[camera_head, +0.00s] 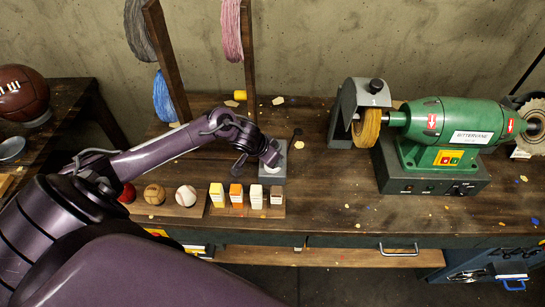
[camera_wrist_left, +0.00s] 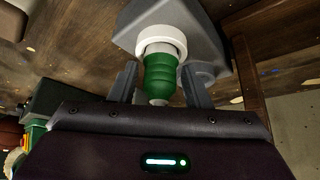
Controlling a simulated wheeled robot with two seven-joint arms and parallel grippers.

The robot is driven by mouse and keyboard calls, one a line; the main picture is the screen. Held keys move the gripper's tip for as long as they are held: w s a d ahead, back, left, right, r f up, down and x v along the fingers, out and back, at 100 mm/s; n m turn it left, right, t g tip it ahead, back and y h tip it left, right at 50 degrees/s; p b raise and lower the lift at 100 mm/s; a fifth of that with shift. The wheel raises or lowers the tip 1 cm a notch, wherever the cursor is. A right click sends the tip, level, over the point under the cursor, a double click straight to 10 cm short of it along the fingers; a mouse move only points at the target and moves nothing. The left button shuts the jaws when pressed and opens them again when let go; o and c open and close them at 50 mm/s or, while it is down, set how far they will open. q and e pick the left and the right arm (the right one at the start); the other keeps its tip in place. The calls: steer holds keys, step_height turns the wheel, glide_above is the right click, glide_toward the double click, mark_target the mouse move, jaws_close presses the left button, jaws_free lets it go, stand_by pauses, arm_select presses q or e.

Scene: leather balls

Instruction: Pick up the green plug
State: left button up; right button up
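The green plug (camera_wrist_left: 160,78) stands in a white ring (camera_wrist_left: 160,38) on a grey block (camera_wrist_left: 205,40) in the left wrist view. My left gripper (camera_wrist_left: 159,69) is open, with one finger on each side of the plug. A gap shows on the plug's left; on its right the finger is very near, and I cannot tell whether it touches. In the head view my left gripper (camera_head: 268,153) is over the grey block (camera_head: 279,171), and the plug is hidden there. My right gripper is not in view.
A rack of balls, including a baseball (camera_head: 186,196), and a rack of small blocks (camera_head: 236,194) lie in front of the gripper. A green grinder (camera_head: 460,120) stands to the right. Wooden posts (camera_head: 249,60) with hanging thread rise behind. The bench front right of centre is clear.

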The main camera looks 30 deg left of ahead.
arm_select(q)
steer(key=c, duration=0.6)
steer(key=shift+r, duration=0.1)
steer(key=shift+w+r, duration=0.1)
steer(key=shift+r, duration=0.45)
step_height(320, 180, up, 18)
steer(key=shift+r, duration=0.1)
